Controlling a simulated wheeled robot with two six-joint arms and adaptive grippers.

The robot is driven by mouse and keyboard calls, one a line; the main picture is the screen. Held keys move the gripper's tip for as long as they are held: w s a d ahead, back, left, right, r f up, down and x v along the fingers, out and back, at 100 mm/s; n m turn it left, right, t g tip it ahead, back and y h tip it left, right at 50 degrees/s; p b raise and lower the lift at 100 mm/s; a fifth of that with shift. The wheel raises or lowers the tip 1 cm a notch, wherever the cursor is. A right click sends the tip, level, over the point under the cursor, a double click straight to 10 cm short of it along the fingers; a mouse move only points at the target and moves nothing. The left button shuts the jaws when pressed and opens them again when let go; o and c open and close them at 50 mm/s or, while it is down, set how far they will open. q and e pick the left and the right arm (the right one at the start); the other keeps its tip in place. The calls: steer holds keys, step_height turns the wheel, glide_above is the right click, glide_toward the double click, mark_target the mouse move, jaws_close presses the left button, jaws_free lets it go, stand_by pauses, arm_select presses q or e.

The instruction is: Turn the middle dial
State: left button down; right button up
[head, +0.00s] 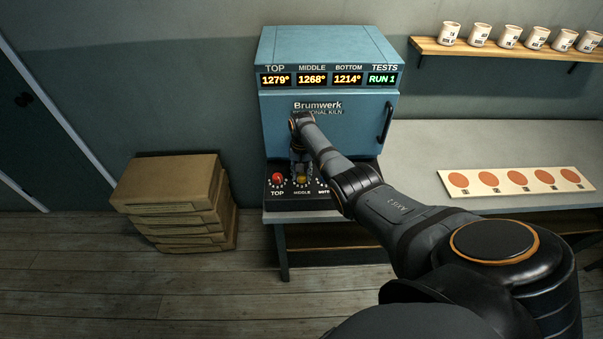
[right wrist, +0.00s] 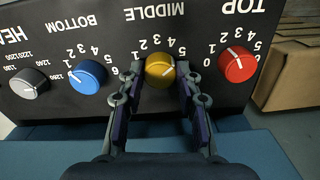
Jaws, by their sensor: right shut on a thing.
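The yellow middle dial (right wrist: 159,68) sits on the black control panel (right wrist: 120,45) under its MIDDLE label, which reads upside down in the right wrist view. My right gripper (right wrist: 158,78) is shut on it, one finger on each side. The dial carries a pale pointer line. In the head view the dial (head: 302,180) shows below my right gripper (head: 301,171), and my arm hides part of the panel. The kiln (head: 330,50) displays read TOP 1279°, MIDDLE 1268°, BOTTOM 1214° and TESTS RUN 1. My left gripper is not in view.
A red dial (right wrist: 237,64) and a blue dial (right wrist: 87,76) flank the yellow one; a grey dial (right wrist: 29,83) is beyond the blue. Cardboard boxes (head: 170,183) are stacked left of the kiln. A strip of orange discs (head: 517,181) lies on the bench; cups (head: 480,36) stand on a shelf.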

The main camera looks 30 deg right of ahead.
mark_target(302, 175)
steer(key=n, duration=1)
steer(key=shift+p, duration=0.35)
steer(key=shift+n, duration=0.3)
steer(key=o, duration=1.2)
steer(key=shift+c, duration=0.2)
steer(key=shift+r, duration=0.25)
step_height(302, 175, up, 12)
steer(key=shift+f, duration=0.2)
